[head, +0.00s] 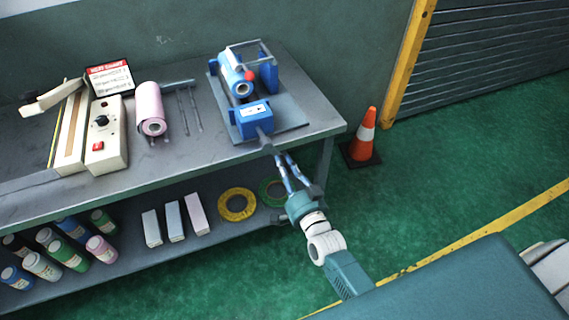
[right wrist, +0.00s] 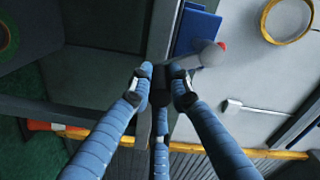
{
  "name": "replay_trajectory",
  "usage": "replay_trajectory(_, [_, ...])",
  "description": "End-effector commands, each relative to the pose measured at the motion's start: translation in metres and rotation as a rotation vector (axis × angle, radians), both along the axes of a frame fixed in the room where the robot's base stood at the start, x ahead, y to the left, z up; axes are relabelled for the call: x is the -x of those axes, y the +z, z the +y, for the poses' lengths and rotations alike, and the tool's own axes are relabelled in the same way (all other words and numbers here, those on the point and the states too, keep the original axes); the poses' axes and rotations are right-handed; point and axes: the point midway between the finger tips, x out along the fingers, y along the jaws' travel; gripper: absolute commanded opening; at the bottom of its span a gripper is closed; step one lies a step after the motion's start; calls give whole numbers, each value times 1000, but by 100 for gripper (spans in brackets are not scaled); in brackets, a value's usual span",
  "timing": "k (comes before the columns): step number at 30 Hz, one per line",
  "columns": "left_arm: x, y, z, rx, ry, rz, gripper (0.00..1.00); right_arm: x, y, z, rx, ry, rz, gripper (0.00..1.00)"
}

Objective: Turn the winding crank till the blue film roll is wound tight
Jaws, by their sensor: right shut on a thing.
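The film winder stands on a grey base plate (head: 292,128) on the bench, with a blue gear box (head: 252,119) at its front. The light blue film roll (head: 231,72) lies in the winder behind the box, beside a red knob (head: 250,75). The winding crank (head: 265,141) sticks out at the bench's front edge. My right gripper (head: 279,158) is shut on the crank's dark handle (right wrist: 160,94), its fingers on both sides of it in the right wrist view (right wrist: 160,79). How tight the film is wound I cannot tell. My left gripper is not in view.
A pink roll (head: 150,105), a control box (head: 106,140) and a red-labelled sign box (head: 110,80) stand left on the bench. The lower shelf holds bottles, cartons and a yellow ring (head: 237,204). An orange cone (head: 366,135) stands right on open green floor.

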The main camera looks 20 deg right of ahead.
Motion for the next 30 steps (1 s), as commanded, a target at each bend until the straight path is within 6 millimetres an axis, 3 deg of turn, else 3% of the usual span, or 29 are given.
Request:
replay_trajectory(10, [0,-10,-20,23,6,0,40,1,-9,24,-334,2,12,0])
replay_trajectory(30, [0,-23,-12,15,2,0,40,3,-3,67,-970,3,34,0])
